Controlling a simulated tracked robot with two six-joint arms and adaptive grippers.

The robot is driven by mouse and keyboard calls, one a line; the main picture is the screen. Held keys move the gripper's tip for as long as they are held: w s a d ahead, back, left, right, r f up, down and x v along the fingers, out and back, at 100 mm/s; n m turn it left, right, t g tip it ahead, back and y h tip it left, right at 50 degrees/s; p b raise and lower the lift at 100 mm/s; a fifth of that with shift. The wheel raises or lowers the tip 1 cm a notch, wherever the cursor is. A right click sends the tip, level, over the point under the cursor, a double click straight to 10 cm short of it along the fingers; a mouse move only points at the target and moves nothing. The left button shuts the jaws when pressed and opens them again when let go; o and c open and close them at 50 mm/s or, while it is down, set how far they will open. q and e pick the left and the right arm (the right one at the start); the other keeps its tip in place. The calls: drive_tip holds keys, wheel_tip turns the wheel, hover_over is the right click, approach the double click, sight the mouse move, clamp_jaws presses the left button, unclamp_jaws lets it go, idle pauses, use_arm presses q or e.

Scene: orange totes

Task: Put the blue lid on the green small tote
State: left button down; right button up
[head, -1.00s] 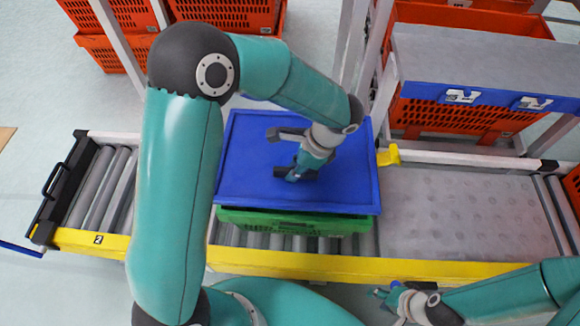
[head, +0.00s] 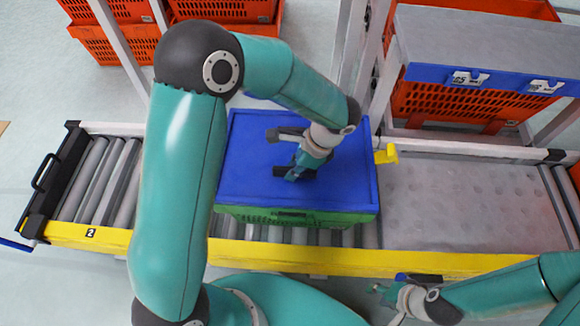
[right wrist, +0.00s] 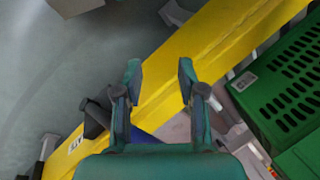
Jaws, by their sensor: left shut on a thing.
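The blue lid (head: 250,185) lies roughly level over the green small tote (head: 340,218) on the roller conveyor. The tote's front wall shows as a green strip under the lid's front edge. The rest of the tote's rim is hidden, so I cannot tell whether the lid is fully seated. My left gripper (head: 284,153) is over the middle of the lid and shut on it. My right gripper (head: 380,289) is open and empty by the yellow front rail; it also shows in the right wrist view (right wrist: 159,85). There the green tote (right wrist: 280,95) is at the right.
The yellow rail (head: 420,264) runs along the conveyor's front. A yellow block (head: 387,154) sits at the lid's right. A grey dimpled surface (head: 460,205) to the right is clear. Orange totes (head: 470,100) stand behind, under a grey shelf near metal posts.

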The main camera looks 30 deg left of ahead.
use_arm(q)
drive_tip(key=shift+s+f, duration=0.1)
drive_tip(key=shift+f, duration=0.3)
idle(0.4)
drive_tip(key=c, duration=1.1)
unclamp_jaws()
drive_tip(key=shift+o, duration=0.2)
drive_tip(key=shift+r, duration=0.1)
